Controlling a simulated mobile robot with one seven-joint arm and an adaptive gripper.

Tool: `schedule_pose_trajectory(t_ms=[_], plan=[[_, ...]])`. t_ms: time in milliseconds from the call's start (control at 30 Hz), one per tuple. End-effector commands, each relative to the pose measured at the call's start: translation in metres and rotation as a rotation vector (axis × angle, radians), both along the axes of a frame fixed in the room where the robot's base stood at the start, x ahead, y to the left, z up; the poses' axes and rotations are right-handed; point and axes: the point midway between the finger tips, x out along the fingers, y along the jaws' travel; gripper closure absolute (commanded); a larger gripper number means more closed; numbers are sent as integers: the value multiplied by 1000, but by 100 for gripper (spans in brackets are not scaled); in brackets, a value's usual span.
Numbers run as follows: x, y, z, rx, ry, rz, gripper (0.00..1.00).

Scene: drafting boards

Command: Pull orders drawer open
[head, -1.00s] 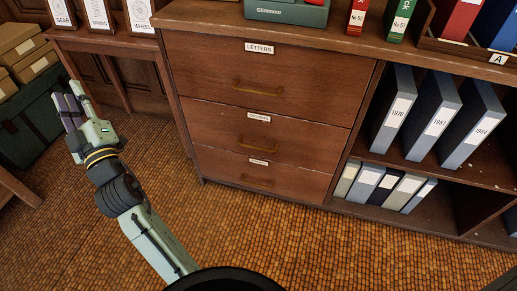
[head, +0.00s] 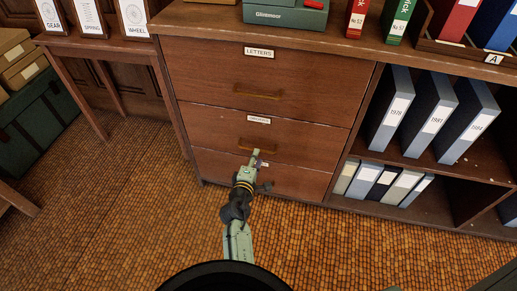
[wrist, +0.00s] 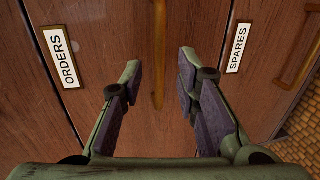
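The orders drawer (head: 210,127) is the middle one of a brown wooden cabinet's three drawers, and it is shut. Its white ORDERS label (wrist: 60,57) reads clearly in the wrist view, and the label also shows in the head view (head: 258,119). Its brass bar handle (wrist: 158,45) runs up and down in the wrist view. My gripper (wrist: 161,65) is open and empty, with one finger on each side of the handle in that view. In the head view my gripper (head: 257,155) is just below the handle and partly covers it. I cannot tell whether they touch.
The letters drawer (head: 205,70) is above and the spares drawer (head: 225,172) below, both shut. Its SPARES label shows in the wrist view (wrist: 238,47). Grey binders (head: 430,125) stand on open shelves at the right. The tiled floor (head: 140,200) in front is clear.

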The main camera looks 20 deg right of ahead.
Motion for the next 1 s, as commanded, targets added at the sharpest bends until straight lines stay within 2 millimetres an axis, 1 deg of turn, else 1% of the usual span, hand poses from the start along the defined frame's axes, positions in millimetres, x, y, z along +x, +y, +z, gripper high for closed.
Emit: schedule_pose_trajectory(t_ms=[33, 100, 300, 467, 700, 1000], plan=[[9, -7, 0, 0, -1, -3, 71], [19, -14, -3, 0, -1, -2, 71], [39, -27, -9, 0, -1, -1, 71], [45, -31, -11, 0, -1, 0, 71], [45, -31, -11, 1, -2, 0, 71], [45, -30, -11, 1, -2, 0, 91]])
